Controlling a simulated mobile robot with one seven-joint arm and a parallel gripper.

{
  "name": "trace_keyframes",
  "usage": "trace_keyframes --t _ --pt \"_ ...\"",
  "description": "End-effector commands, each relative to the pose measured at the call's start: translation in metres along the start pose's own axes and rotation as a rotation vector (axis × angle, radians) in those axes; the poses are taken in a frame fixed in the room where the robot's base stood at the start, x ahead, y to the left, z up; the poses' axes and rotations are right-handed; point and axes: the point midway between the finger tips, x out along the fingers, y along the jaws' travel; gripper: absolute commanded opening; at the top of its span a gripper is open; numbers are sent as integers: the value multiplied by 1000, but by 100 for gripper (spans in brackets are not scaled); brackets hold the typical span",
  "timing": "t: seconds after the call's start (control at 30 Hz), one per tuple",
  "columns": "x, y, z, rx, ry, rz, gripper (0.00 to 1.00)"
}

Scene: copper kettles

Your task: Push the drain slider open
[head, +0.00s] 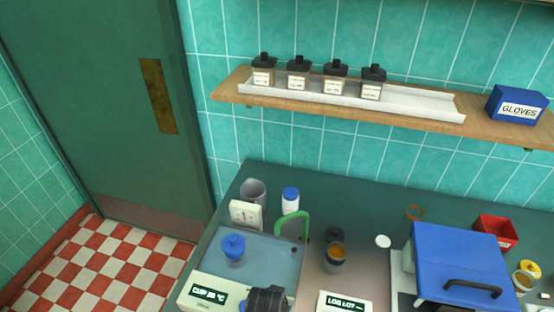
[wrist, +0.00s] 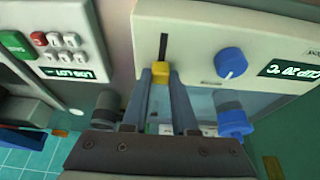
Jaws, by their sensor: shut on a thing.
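The drain slider is a small yellow knob (wrist: 160,71) at the lower end of a dark vertical slot in the pale front panel (wrist: 205,28) in the wrist view. My gripper (wrist: 161,80) has its two grey fingers on either side of the knob, shut on it. A blue dial (wrist: 230,62) and a lit display reading CIP 20 °C are to the right of the slot. In the head view the same unit (head: 207,291) stands at the bottom left of the bench; the slider is hidden there.
A blue-capped piece (head: 233,245) sits on the unit's glassy top, beside a green curved pipe (head: 291,220). An amber-topped jar (head: 334,257) and a LOG LOT box (head: 345,302) stand to the right. A blue-lidded machine (head: 460,262) stands further right.

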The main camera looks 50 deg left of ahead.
Motion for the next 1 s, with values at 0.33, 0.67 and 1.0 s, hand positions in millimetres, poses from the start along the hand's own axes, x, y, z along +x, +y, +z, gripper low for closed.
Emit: trace_keyframes --t 0.33,0.67,1.0 --pt "0 0 -2 0 6 0 57" --pt "-8 0 -2 0 6 0 57" --pt "-58 0 -2 1 9 0 57"
